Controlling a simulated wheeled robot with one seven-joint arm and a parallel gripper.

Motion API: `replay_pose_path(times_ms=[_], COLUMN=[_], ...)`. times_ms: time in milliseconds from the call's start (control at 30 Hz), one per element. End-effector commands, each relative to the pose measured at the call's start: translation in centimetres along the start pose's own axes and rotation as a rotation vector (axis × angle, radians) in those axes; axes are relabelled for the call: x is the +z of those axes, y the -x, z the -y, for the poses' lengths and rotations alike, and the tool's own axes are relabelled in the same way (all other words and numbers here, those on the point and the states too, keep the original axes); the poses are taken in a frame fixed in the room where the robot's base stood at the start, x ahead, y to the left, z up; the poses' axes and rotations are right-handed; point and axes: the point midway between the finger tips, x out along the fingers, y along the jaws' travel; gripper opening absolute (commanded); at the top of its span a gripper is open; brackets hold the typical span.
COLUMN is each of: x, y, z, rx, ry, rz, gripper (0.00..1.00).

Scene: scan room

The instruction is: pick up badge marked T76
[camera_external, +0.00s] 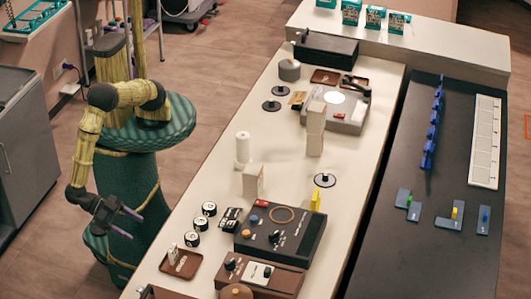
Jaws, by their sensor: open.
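My gripper (136,225) is at the left, low beside the cream counter's left edge. Its two purple fingers are apart with nothing visible between them. No marking T76 is legible at this size, so I cannot tell which thing is the badge. Small flat pieces that stand out are a yellow upright piece (316,198) by the black console and a tan piece (298,98) farther back. Blue-grey plates (450,215) with coloured parts lie on the dark counter at the right.
Free counter lies left of the white cylinder.

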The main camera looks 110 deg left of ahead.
Motion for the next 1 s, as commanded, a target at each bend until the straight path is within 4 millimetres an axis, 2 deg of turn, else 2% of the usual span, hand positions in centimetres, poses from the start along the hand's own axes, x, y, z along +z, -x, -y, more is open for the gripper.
replay_pose_path(times_ms=[267,800,1000], x=[0.0,-0.1,0.0], y=[-0.7,-9.8,-12.1], z=[0.0,0.0,-0.1], rx=[0.0,-0.001,0.001], ry=[0.0,0.0,0.001], rz=[0.001,0.0,0.001], gripper=[0.67,0.67,0.67])
